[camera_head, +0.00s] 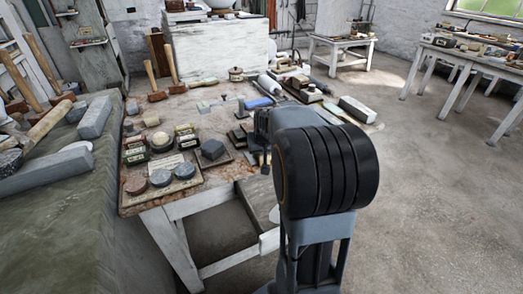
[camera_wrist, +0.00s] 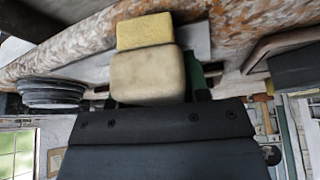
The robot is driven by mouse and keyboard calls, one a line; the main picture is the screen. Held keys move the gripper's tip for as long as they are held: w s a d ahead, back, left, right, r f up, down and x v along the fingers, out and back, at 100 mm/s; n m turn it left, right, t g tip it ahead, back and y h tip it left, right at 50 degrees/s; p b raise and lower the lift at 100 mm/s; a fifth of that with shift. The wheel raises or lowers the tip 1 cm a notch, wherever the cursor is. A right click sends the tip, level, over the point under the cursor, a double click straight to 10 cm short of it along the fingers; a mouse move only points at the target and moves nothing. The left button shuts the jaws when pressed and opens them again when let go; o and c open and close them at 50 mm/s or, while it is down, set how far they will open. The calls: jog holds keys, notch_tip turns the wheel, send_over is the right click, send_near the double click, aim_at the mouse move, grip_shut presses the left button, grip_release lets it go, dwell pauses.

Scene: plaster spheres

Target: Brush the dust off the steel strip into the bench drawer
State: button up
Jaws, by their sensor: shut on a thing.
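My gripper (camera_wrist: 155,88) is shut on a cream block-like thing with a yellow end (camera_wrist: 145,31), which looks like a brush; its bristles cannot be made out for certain. Green fingers show on both sides of it in the wrist view. A flat grey strip (camera_wrist: 195,42), perhaps the steel strip, lies behind the yellow end on the mottled bench top; I cannot tell whether they touch. Dust cannot be made out. In the head view the bench drawer (camera_head: 269,241) stands pulled out below the front edge, partly hidden by my arm, which also covers most of the gripper.
The bench (camera_head: 190,101) carries round tins (camera_head: 161,178), a dark block (camera_head: 212,149), mallets (camera_head: 171,66) and a pale stone bar (camera_head: 357,109). A stone ledge (camera_head: 60,220) runs along the left. Open floor (camera_head: 440,200) lies to the right.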

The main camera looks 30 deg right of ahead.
jog(key=shift+w, duration=0.15)
jog(key=shift+w+d+p, duration=0.35)
jog(key=shift+w, duration=0.55)
jog(key=shift+w+d+p, duration=0.35)
jog(key=shift+w, duration=0.55)
jog(key=shift+r, duration=0.15)
jog(key=shift+s, duration=0.1)
jog(key=shift+s+a+b, duration=0.25)
jog(key=shift+s, duration=0.35)
jog(key=shift+s+a+b, duration=0.2)
jog(key=shift+s, duration=0.45)
jog(key=shift+s+a+b, duration=0.25)
jog(key=shift+s, duration=0.35)
jog(key=shift+w+d+r+p, duration=0.2)
jog(key=shift+w+r+p, duration=0.15)
jog(key=shift+w+p, duration=0.15)
jog(key=shift+w+d+r+p, duration=0.15)
jog(key=shift+w+r+p, duration=0.15)
jog(key=shift+w+p, duration=0.15)
jog(key=shift+w, duration=0.1)
